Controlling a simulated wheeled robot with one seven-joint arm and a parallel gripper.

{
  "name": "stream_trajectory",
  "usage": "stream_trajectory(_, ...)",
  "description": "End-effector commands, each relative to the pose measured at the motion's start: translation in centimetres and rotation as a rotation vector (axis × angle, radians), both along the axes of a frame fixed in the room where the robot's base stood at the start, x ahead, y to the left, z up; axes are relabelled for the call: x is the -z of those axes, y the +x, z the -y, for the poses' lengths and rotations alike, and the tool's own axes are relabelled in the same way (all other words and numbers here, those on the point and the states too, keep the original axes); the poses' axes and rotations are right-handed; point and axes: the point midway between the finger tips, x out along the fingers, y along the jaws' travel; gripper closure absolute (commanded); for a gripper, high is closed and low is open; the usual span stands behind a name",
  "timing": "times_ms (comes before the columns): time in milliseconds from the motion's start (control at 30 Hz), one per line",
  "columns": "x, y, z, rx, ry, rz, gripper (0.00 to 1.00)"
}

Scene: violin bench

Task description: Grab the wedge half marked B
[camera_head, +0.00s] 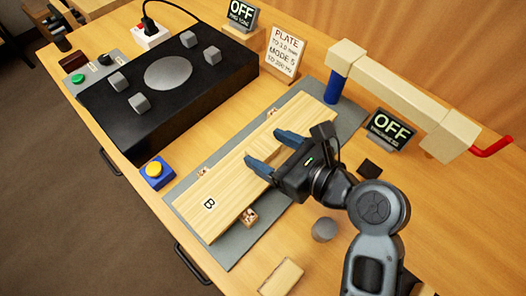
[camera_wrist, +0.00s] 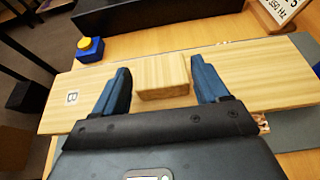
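The wedge half marked B (camera_head: 228,192) is a long pale wooden board lying on a grey mat, with a black B on a white label near its lower left end. In the wrist view the board (camera_wrist: 60,98) runs across the picture, B at left. A raised wooden block (camera_wrist: 162,77) shows at its middle; I cannot tell whether it is part of the board. My gripper (camera_head: 266,148) is open over the board's middle. In the wrist view its blue fingers (camera_wrist: 160,65) stand on either side of the block, with narrow gaps showing.
The grey mat (camera_head: 325,97) has small wooden pieces beside the board. A black machine (camera_head: 215,105) stands behind left, a yellow-buttoned blue box (camera_head: 157,172) at left. A wooden clamp-like bar (camera_head: 400,95) and an OFF sign (camera_head: 390,128) stand at right. A loose block (camera_head: 281,277) lies in front.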

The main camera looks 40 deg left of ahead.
Motion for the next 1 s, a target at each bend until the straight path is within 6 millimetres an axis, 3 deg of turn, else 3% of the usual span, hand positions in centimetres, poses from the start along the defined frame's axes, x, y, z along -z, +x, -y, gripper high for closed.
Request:
stream_trajectory(67,0.0,0.0,0.0,0.000,0.000,0.000,0.34)
stream_trajectory(533,0.0,0.0,0.0,0.000,0.000,0.000,0.79)
stream_trajectory(800,-0.4,0.0,0.0,0.000,0.002,0.002,0.79)
stream_trajectory(1000,-3.4,0.1,0.0,0.000,0.003,0.007,0.79)
